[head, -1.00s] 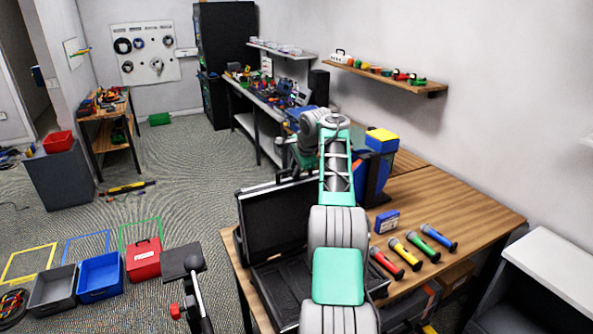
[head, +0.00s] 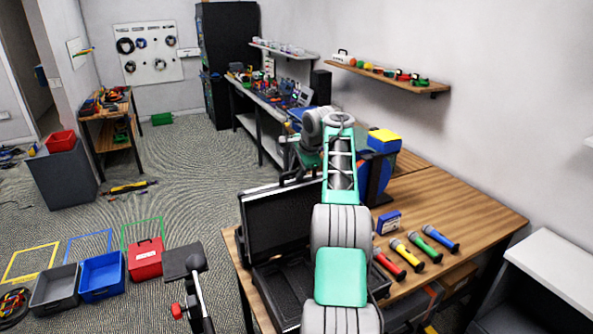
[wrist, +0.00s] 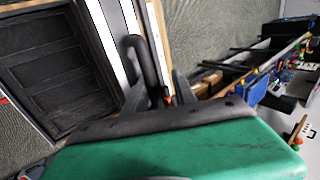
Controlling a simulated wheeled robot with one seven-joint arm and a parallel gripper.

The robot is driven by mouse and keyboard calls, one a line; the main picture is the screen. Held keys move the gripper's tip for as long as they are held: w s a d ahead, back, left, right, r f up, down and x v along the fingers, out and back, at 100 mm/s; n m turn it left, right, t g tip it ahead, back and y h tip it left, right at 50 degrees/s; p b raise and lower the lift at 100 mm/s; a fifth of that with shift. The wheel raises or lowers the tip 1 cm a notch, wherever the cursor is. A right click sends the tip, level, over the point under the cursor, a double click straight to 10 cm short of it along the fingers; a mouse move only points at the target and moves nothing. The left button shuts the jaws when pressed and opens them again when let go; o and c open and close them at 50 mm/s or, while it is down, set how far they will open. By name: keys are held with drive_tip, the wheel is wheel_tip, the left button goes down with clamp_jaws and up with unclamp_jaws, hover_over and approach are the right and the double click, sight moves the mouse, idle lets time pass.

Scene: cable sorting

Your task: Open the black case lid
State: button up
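The black case (head: 278,290) sits on the wooden table. Its lid (head: 275,225) stands raised, with the dark inner face showing. The lid's ribbed inside (wrist: 45,70) fills the left of the wrist view. A dark looped handle (wrist: 143,60) shows beside the lid's pale edge. My gripper (wrist: 158,94) is by this handle, with its grey fingertips apart and part of the handle between or just beyond them. Contact cannot be made out. In the head view my arm hides the gripper and part of the case's right side.
Several coloured flashlights (head: 422,250) and a small blue box (head: 388,222) lie right of my arm. A blue and yellow item (head: 383,142) stands behind it. A red toolbox (head: 145,260), blue bin (head: 101,276) and grey bin (head: 54,288) are on the floor at left.

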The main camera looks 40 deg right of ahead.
drive_tip(key=v, duration=0.7)
